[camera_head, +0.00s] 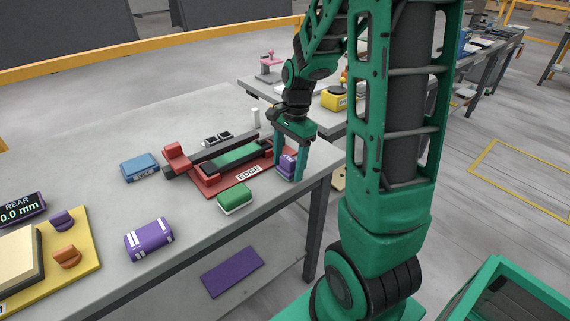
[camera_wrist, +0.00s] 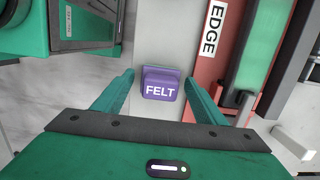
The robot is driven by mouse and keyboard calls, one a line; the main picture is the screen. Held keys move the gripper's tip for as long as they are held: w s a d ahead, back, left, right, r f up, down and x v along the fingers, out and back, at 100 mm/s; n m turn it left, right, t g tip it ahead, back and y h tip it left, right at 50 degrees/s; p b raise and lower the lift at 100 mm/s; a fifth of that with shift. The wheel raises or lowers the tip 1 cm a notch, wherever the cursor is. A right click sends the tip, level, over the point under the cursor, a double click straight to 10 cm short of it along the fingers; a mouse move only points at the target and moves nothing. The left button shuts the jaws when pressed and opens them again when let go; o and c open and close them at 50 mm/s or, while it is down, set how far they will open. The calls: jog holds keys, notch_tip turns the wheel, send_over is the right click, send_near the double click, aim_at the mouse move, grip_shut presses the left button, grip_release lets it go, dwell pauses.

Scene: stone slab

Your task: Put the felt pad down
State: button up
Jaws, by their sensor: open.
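The felt pad (camera_head: 287,163) is a small purple block near the table's right end. In the wrist view, the felt pad (camera_wrist: 159,86) shows a white FELT label and lies on the pale grey surface. My gripper (camera_head: 289,171) is over it with its fingers down on either side. In the wrist view my gripper (camera_wrist: 159,80) is open, with a visible gap between each finger and the pad. The pad's underside is hidden.
A red EDGE fixture (camera_head: 231,174) with a green bar lies just left of the pad. A green block (camera_head: 235,199), a purple striped block (camera_head: 149,240) and a blue block (camera_head: 140,167) lie on the grey table (camera_head: 190,205). The table edge is close on the pad's right.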

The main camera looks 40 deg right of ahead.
jog(key=r, duration=0.4)
jog(key=d+r, duration=0.1)
jog(key=r, duration=0.6)
jog(key=shift+d+r, duration=0.2)
jog(key=shift+r, duration=0.2)
jog(key=s+a+f+n, duration=0.1)
jog(key=s+n, duration=0.4)
jog(key=s, duration=0.5)
jog(key=s+a+f+n+h, duration=0.1)
jog(key=s+f+n, duration=0.1)
jog(key=s+n, duration=0.4)
jog(key=s, duration=0.4)
jog(key=shift+s+f, duration=0.4)
jog(key=shift+a, duration=0.1)
jog(key=shift+w+f, duration=0.25)
jog(key=shift+w, duration=0.35)
jog(key=shift+c, duration=0.2)
